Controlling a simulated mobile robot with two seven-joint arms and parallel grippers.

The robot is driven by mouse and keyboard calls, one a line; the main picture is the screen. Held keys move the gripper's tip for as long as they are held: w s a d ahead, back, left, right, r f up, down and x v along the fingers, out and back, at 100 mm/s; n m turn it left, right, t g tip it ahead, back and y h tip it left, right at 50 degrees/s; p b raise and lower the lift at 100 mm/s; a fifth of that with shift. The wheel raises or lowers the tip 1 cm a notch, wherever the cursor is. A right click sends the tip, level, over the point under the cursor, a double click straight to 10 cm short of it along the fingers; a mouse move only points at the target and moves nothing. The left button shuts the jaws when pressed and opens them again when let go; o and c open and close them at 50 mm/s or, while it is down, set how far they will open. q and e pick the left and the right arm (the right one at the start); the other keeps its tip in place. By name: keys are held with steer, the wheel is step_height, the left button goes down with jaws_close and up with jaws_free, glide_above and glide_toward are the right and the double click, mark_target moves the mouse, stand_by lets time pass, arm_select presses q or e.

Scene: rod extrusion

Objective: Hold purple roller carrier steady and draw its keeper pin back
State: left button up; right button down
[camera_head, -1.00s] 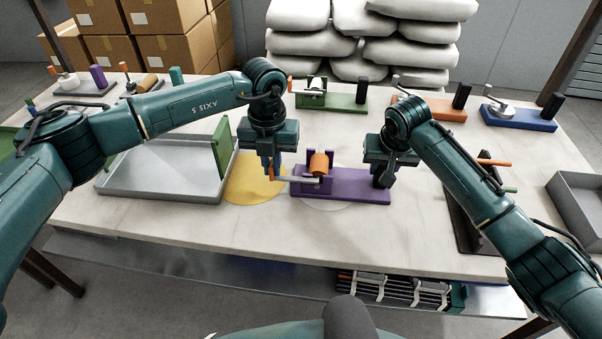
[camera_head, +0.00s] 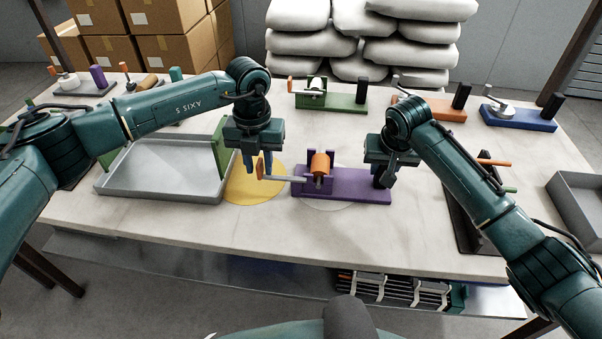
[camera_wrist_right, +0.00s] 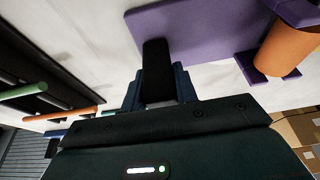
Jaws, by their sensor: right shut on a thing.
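The purple roller carrier (camera_head: 350,190) lies flat on the table with an orange roller (camera_head: 320,163) between its uprights; both also show in the right wrist view. The keeper pin (camera_head: 285,178) is a grey rod with an orange handle, sticking out to the left of the carrier. Its far tip is near the left upright; whether it is clear of it I cannot tell. My left gripper (camera_head: 258,170) is at the orange handle; its grip is unclear. My right gripper (camera_head: 383,178) is shut on the carrier's black post (camera_wrist_right: 157,70) at the right end.
A yellow disc (camera_head: 240,185) lies under my left gripper. A grey tray (camera_head: 160,188) is at the left. Green (camera_head: 345,104), orange (camera_head: 445,110) and blue (camera_head: 520,118) carriers stand at the back. A dark stand (camera_head: 470,225) is to the right. The table front is clear.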

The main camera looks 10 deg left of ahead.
arm_select(q)
steer(key=shift+o, duration=0.6)
steer(key=shift+r, duration=0.1)
step_height(320, 180, up, 12)
arm_select(e)
steer(key=c, duration=0.5)
jaws_free()
steer(key=shift+r, duration=0.1)
stand_by(0.4)
arm_select(q)
step_height(320, 180, up, 9)
steer(key=p, duration=0.9)
arm_select(e)
steer(key=shift+r, duration=3.45)
